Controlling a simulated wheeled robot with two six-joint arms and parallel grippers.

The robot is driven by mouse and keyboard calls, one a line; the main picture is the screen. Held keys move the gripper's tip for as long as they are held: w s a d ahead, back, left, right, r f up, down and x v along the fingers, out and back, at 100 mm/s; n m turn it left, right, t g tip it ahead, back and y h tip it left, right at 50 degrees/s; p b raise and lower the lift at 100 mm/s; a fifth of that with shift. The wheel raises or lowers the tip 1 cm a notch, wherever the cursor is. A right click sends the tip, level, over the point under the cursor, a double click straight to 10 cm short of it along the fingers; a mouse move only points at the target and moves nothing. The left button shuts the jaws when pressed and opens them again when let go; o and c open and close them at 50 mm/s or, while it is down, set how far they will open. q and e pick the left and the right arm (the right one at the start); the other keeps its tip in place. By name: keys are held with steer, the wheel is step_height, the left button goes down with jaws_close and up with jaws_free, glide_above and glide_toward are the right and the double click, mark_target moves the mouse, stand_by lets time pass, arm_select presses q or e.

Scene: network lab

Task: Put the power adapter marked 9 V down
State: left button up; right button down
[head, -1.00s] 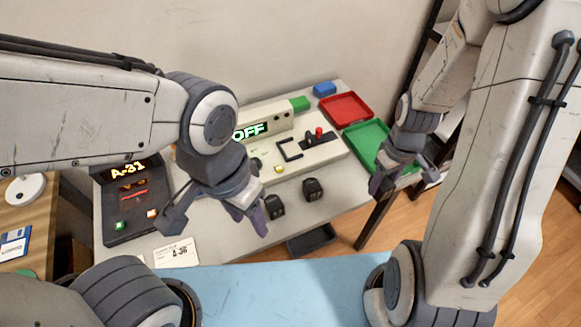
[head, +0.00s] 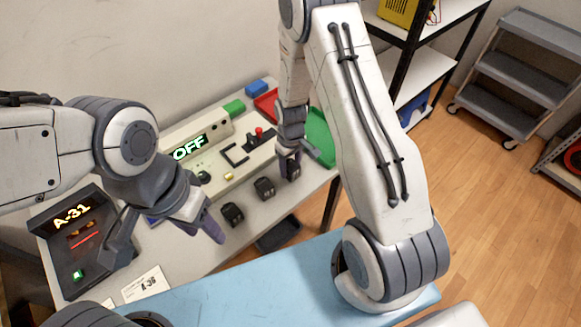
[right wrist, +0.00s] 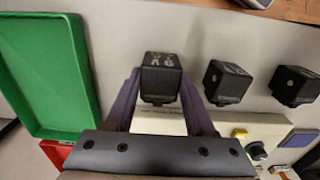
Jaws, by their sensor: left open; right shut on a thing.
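The power adapter marked 9 V (right wrist: 162,78) is a black block between my right gripper's purple fingers in the right wrist view. Its marking appears upside down. My right gripper (head: 290,168) is shut on it at the table's right side, close to the green tray. I cannot tell whether the adapter touches the table. Two similar black adapters stand beside it in a row, one near (head: 264,188) and one farther left (head: 232,214); their markings are not readable. My left gripper (head: 165,236) is open and empty above the table, left of the adapters.
A green tray (right wrist: 45,75) and a red tray (head: 266,104) lie at the right. A dark A-31 unit (head: 75,240) and an A-36 card (head: 145,284) are at the left.

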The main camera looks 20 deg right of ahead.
steer(key=shift+f, duration=0.7)
steer(key=shift+f, duration=0.25)
steer(key=shift+c, duration=1.2)
jaws_free()
steer(key=shift+r, duration=0.1)
